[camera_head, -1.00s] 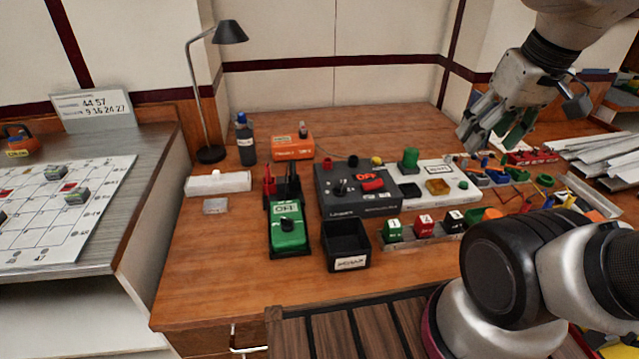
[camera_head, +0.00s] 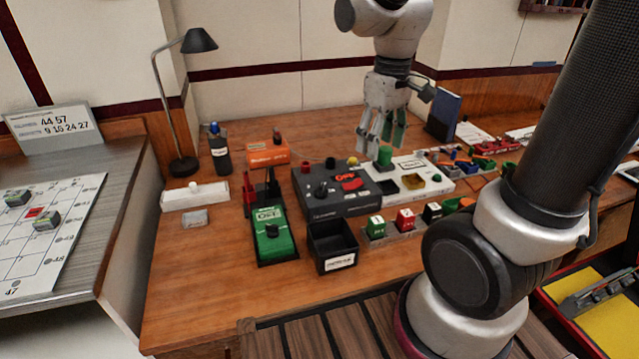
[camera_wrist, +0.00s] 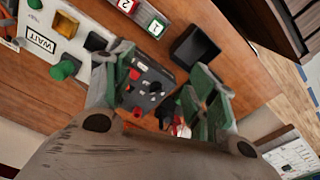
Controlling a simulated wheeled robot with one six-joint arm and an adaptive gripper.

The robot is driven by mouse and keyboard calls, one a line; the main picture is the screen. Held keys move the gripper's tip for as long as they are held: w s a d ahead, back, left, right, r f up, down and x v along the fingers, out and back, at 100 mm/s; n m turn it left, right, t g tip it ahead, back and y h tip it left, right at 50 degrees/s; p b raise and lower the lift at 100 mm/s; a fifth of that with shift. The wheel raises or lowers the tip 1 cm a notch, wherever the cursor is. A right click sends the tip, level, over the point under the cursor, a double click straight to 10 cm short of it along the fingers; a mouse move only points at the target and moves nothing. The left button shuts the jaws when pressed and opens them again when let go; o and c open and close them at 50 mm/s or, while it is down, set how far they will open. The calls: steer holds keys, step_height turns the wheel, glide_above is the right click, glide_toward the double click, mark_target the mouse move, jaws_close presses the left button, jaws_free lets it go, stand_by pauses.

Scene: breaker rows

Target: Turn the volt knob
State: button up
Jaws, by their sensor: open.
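A dark grey panel box (camera_head: 335,205) stands on the wooden desk. It carries a black knob (camera_head: 321,189) and a red switch marked OFF (camera_head: 352,184). In front left of it lies a green meter (camera_head: 272,246) with a black dial (camera_head: 272,230). No readable "volt" label shows on either. My gripper (camera_head: 383,138) is open and empty, pointing down above and behind the right end of the box. In the wrist view, the panel box (camera_wrist: 147,92) shows between the open fingers of my gripper (camera_wrist: 162,62), apart from them. The right finger hides what lies behind it.
A black bin (camera_head: 333,246) stands in front of the box, beside numbered blocks (camera_head: 405,219). A white board (camera_head: 408,170) with a tall green button (camera_head: 385,156) adjoins the box on the right. A lamp (camera_head: 184,164) and bottle (camera_head: 220,152) stand at the back left.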

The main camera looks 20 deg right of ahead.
mark_target(321, 186)
steer(key=w+a+f+n, duration=0.2)
steer(key=w+f, duration=0.1)
steer(key=w, duration=0.1)
steer(key=w+a+f+n, duration=0.3)
steer(key=w+f, duration=0.1)
steer(key=w+a+f+n, duration=0.3)
steer(key=w, duration=0.1)
steer(key=shift+w+a+f+g, duration=0.15)
steer(key=shift+w+f+g, duration=0.15)
steer(key=shift+w+f, duration=0.1)
steer(key=shift+w+a+f, duration=0.1)
steer(key=shift+w, duration=0.05)
steer(key=shift+n, duration=0.3)
step_height(321, 186, down, 8)
steer(key=shift+w+r, duration=0.1)
steer(key=shift+r, duration=0.1)
steer(key=c, duration=1)
